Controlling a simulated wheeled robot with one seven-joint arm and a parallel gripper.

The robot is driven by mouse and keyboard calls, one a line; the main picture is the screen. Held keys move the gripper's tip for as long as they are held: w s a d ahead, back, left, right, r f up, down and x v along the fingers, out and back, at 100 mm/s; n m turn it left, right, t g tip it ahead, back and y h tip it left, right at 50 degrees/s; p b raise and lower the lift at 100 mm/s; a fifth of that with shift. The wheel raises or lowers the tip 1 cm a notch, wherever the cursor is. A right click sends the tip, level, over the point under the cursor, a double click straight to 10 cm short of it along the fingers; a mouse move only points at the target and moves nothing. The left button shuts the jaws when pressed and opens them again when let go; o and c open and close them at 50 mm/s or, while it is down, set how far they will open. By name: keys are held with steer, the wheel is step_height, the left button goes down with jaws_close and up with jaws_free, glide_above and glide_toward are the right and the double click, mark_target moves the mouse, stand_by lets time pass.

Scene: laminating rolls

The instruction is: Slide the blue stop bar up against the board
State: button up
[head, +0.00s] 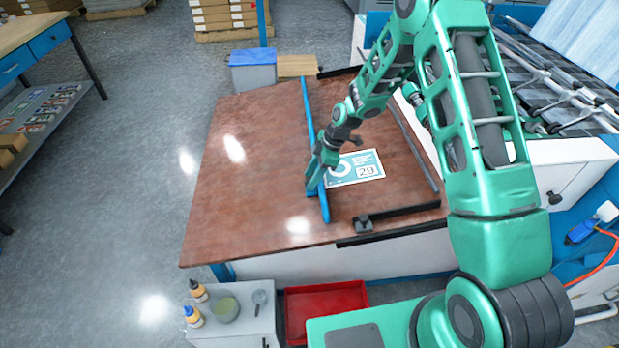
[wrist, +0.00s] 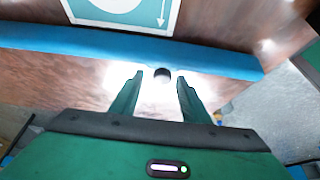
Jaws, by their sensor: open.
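The blue stop bar (head: 308,120) lies lengthwise across the brown table, and in the wrist view it crosses the picture as a blue strip (wrist: 60,38). The board (head: 352,168), white and teal with a "29" on it, lies flat just right of the bar; its edge also shows at the top of the wrist view (wrist: 122,14). My gripper (head: 312,190) is at the bar's left side, near its front part. In the wrist view its two fingers (wrist: 160,80) are apart, with a dark round knob between their tips beside the bar. I cannot tell whether they touch the bar.
The brown tabletop (head: 240,180) is clear left of the bar. A black rail with a block (head: 400,212) lies at the front right, and a long rail (head: 415,150) runs along the right.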

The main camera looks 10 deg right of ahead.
steer(key=v, duration=1)
steer(key=shift+w+r, duration=0.1)
steer(key=s+d+r+m+h, duration=0.3)
steer(key=s+d+r+m, duration=0.7)
steer(key=s+d+r, duration=0.6)
steer(key=s+d+r+m, duration=0.1)
steer(key=s+m, duration=0.3)
steer(key=s, duration=0.4)
steer(key=s+d+r+m+h, duration=0.1)
steer(key=s+d+m, duration=0.3)
steer(key=s, duration=0.4)
steer(key=s+d+r+m, duration=0.2)
steer(key=s+m, duration=0.3)
steer(key=s, duration=0.3)
steer(key=shift+s+d+r+m, duration=0.3)
steer(key=shift+s+r, duration=0.05)
steer(key=shift+r, duration=0.05)
